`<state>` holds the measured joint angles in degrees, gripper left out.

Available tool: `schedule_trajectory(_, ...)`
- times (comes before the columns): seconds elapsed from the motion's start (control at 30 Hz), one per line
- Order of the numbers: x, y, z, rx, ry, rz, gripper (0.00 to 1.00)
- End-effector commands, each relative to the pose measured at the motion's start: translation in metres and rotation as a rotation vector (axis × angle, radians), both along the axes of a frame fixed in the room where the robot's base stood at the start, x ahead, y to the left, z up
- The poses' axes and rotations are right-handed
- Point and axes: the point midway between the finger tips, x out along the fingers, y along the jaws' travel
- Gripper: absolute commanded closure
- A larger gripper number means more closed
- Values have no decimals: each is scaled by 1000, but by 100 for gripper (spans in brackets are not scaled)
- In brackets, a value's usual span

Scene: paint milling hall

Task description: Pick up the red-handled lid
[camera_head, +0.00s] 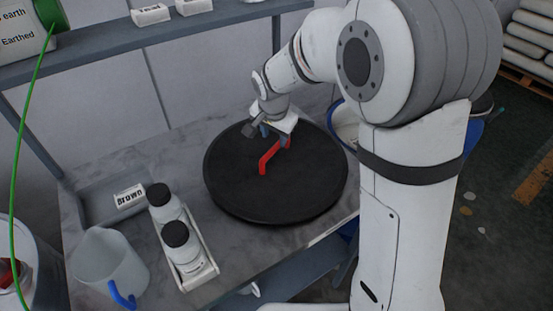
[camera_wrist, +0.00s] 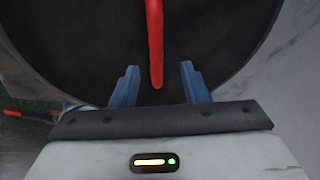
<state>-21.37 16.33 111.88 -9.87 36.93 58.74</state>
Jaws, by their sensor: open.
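The lid (camera_head: 225,180) is a large black disc lying flat on the grey worktop. Its red handle (camera_head: 265,163) is a raised bar at the lid's middle, partly hidden behind my gripper in the head view. My gripper (camera_head: 277,142) is just over the lid at the far end of the handle. In the wrist view, the blue fingers of my gripper (camera_wrist: 158,82) are apart. The red handle (camera_wrist: 155,45) runs between them, with a gap on each side. The black lid (camera_wrist: 85,40) fills most of the area behind it.
Left of the lid, a white rack (camera_head: 197,273) holds two white bottles with black caps. A clear jug (camera_head: 108,262) with a blue handle stands near the front left. A "Brown" label (camera_head: 130,196) is on a grey tray. A shelf (camera_head: 185,35) spans the back above the worktop.

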Motion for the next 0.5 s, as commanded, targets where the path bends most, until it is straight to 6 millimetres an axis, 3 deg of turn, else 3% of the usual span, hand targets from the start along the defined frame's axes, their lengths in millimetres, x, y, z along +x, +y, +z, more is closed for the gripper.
schedule_trajectory(0.5,13,-3,-63,-2,3,0,59)
